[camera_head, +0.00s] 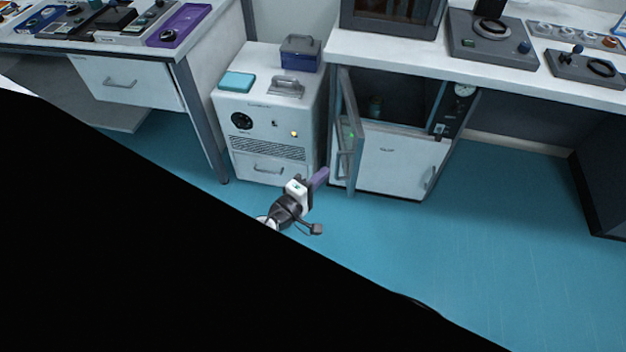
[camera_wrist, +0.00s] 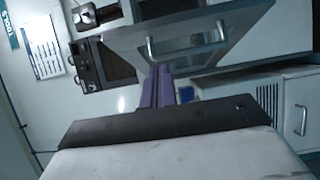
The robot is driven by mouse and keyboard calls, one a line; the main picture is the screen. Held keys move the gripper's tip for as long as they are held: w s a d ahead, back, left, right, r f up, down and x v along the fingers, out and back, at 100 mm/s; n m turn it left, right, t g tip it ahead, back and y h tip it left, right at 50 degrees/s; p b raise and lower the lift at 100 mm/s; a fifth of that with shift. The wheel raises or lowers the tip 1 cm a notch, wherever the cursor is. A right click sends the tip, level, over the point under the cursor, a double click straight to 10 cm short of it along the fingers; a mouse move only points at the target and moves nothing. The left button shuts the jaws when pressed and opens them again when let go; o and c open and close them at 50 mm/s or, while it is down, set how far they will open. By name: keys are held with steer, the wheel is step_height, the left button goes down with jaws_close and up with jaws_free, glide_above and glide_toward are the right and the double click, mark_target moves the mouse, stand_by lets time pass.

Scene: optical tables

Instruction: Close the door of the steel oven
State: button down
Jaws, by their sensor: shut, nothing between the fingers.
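The steel oven (camera_head: 398,163) stands under the right bench. Its dark chamber is exposed. The oven door (camera_head: 347,150) is hinged at the chamber's left side and stands wide open, jutting toward the room. In the wrist view the door (camera_wrist: 245,27) fills the upper part, with its silver bar handle (camera_wrist: 186,53) above the fingers. My gripper (camera_head: 325,172) is low in front of the door, just left of its outer edge. Its purple fingers (camera_wrist: 161,68) are shut and empty, pointing toward the handle. I cannot tell whether they touch the door.
A white cabinet (camera_head: 268,132) with a drawer stands left of the oven, carrying a blue box (camera_head: 301,53) and a teal item (camera_head: 237,82). The oven's dark control panel (camera_head: 455,112) has a gauge. The blue floor (camera_head: 500,240) to the right is clear.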

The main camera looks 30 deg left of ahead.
steer(key=w+d+p, duration=0.2)
steer(key=w+d, duration=0.2)
steer(key=w, duration=0.1)
steer(key=shift+w, duration=0.4)
